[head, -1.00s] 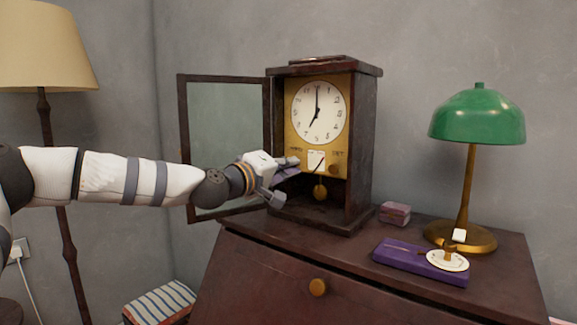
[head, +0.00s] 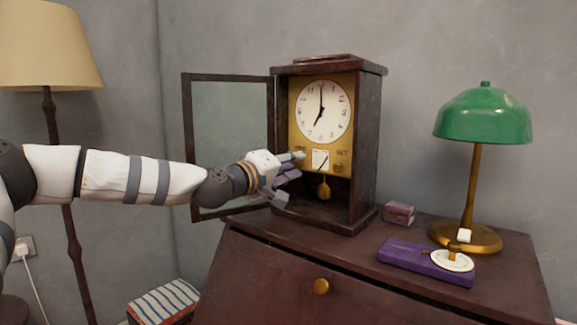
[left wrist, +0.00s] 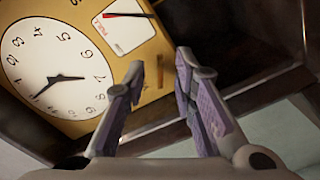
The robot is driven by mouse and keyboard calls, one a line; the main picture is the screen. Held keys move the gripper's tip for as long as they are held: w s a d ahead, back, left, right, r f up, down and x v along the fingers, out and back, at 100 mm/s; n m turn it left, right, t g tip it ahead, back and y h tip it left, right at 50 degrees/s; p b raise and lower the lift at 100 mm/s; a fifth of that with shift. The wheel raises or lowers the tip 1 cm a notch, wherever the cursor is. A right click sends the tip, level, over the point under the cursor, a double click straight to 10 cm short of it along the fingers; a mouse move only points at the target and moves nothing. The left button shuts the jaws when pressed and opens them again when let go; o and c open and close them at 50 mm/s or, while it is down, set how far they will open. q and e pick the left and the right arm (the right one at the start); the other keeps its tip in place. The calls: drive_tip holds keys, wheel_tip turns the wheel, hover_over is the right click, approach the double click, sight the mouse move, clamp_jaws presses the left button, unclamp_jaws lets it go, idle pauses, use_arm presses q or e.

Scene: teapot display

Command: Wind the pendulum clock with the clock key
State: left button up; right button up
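The pendulum clock (head: 362,150) stands on the dresser with its glass door (head: 230,140) swung open to the left. Its white dial (head: 323,111), small gauge card (head: 320,160) and brass pendulum bob (head: 323,190) show. My left gripper (head: 287,178) is at the left of the plate, below the dial. In the left wrist view my left gripper (left wrist: 160,85) is open, its purple-padded fingers apart. A small brass-coloured piece (left wrist: 160,62) shows between the fingertips by the plate edge; I cannot tell whether it is the clock key. My right gripper is out of view.
A purple box (head: 425,262) with a white disc (head: 452,260) and a small pink box (head: 398,212) are on the dresser (head: 265,265). A green lamp (head: 482,118) stands at right. A floor lamp (head: 45,45) stands at left.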

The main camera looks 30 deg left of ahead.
use_arm(q)
drive_tip(key=s, duration=0.7)
drive_tip(key=shift+a, duration=0.3)
drive_tip(key=shift+s, duration=0.1)
